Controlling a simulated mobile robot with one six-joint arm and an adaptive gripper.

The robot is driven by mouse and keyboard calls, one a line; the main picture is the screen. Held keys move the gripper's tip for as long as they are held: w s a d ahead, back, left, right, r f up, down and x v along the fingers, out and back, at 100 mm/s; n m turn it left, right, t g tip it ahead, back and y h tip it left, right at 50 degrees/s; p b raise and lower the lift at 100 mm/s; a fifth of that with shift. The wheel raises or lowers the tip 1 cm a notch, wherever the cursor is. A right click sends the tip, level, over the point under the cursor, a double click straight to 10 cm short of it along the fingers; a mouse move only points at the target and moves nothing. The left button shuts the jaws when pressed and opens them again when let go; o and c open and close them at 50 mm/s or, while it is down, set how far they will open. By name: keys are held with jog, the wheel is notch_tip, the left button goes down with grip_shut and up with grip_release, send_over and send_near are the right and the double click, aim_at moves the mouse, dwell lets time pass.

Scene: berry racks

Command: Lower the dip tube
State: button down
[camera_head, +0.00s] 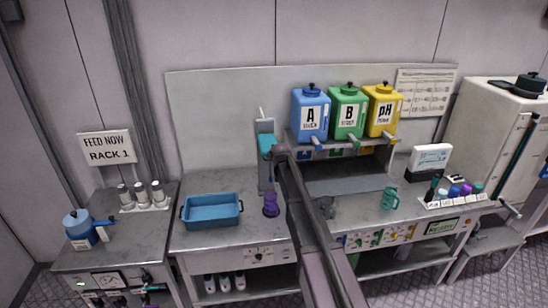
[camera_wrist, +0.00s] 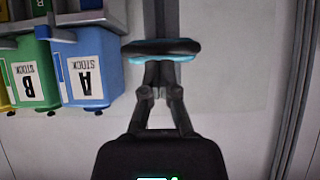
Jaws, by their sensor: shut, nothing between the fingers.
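A grey upright post (camera_head: 265,180) stands at the back of the middle bench, with a teal piece (camera_head: 266,144) high on it and a thin pale rod at its top. I take this to be the dip tube's stand; the tube itself is not clear. In the wrist view, a teal and black rounded bar (camera_wrist: 161,48) lies across the post just beyond my fingertips. My gripper (camera_wrist: 160,88) is shut and empty; I cannot tell whether it touches the bar. In the head view, my gripper (camera_head: 279,152) is beside the teal piece. A purple vessel (camera_head: 270,200) stands below by the post's foot.
Blue A (camera_head: 311,116), green B (camera_head: 348,114) and yellow pH (camera_head: 383,112) jugs stand on a shelf to the right. A blue tray (camera_head: 212,222) lies left of the purple vessel. A teal mug (camera_head: 390,198) stands on the right bench.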

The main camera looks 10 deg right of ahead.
notch_tip(320, 180, down, 17)
jog(key=b, duration=1.7)
jog(key=shift+a, duration=0.15)
jog(key=w+r+p+v, duration=0.1)
jog(key=r+p+v, duration=0.1)
jog(key=p+v, duration=0.7)
jog(key=v, duration=0.3)
jog(key=shift+r+p, duration=0.3)
jog(key=shift+r, duration=0.05)
jog(key=s+f+g+b, duration=0.2)
jog(key=s+f, duration=0.3)
jog(key=s, duration=0.7)
jog(key=s+f+g+b, duration=0.2)
jog(key=s+f+g, duration=0.3)
jog(key=s, duration=0.6)
jog(key=s+f+g+b, duration=0.3)
jog(key=s+f+g, duration=0.1)
jog(key=s, duration=0.8)
jog(key=shift+s+d+f, duration=0.2)
jog(key=shift+s+f, duration=0.2)
jog(key=shift+f, duration=0.05)
